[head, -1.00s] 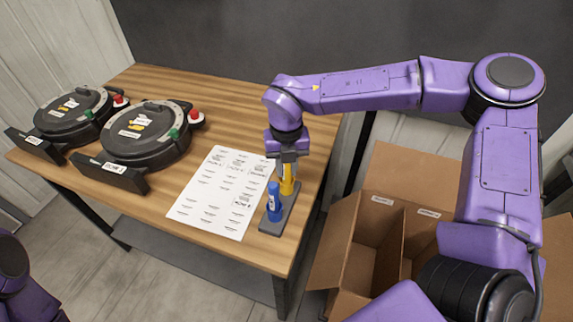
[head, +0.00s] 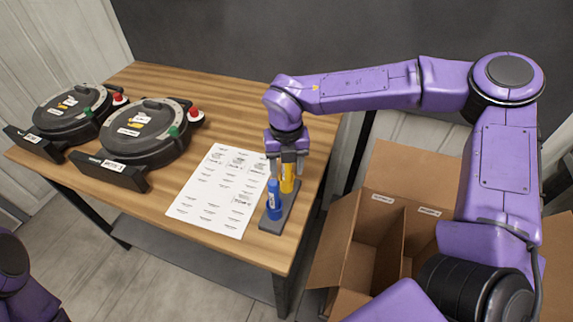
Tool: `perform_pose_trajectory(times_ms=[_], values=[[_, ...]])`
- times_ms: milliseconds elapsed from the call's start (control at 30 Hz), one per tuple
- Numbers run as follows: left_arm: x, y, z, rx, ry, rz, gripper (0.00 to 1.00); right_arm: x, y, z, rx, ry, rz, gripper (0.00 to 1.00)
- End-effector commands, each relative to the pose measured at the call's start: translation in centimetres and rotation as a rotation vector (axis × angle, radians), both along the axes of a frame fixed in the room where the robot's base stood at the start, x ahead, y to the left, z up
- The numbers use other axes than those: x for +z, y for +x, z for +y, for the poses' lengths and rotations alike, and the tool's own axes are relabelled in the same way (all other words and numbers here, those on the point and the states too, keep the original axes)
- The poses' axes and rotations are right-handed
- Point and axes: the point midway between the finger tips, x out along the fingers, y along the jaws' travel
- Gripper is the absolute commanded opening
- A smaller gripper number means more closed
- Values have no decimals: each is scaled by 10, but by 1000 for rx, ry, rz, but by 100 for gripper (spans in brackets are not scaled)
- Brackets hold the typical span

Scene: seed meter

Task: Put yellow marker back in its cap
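The yellow marker (head: 287,180) stands upright toward the back of a dark grey holder (head: 272,226) near the table's right edge. Its lower end meets the holder; the cap itself is too small to make out. A blue marker (head: 274,202) stands upright in the same holder, in front of it. My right gripper (head: 287,168) points down over the yellow marker, its fingers spread apart around the marker's upper part. My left arm shows only as a purple piece at the lower left edge; its gripper is out of view.
A printed sheet (head: 215,205) lies left of the holder. Two round black devices (head: 147,131) with red and green buttons stand at the table's left. An open cardboard box (head: 365,240) with compartments stands on the floor at right.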

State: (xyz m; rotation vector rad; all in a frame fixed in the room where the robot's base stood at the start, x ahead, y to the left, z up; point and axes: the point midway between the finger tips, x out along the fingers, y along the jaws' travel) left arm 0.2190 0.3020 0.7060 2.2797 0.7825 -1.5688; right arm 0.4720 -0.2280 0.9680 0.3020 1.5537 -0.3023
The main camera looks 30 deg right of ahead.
Motion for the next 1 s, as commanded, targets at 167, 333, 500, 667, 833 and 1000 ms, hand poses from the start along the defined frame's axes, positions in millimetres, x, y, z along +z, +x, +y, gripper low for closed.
perform_pose_trajectory(times_ms=[167,333,500,667,833,1000], values=[[0,0,0,0,0,0,30,0,0,0,0,0,0,54],[-5,0,0,0,0,0,30,19,1,0,-1,0,-6,54],[-12,0,0,0,0,0,30,61,1,0,-1,0,-6,54],[-16,0,0,0,0,0,30,92,1,0,-1,-1,-4,54],[-16,0,0,0,0,0,30,105,1,0,0,0,0,54],[-16,0,0,0,0,0,30,106,0,0,1,0,1,54]])
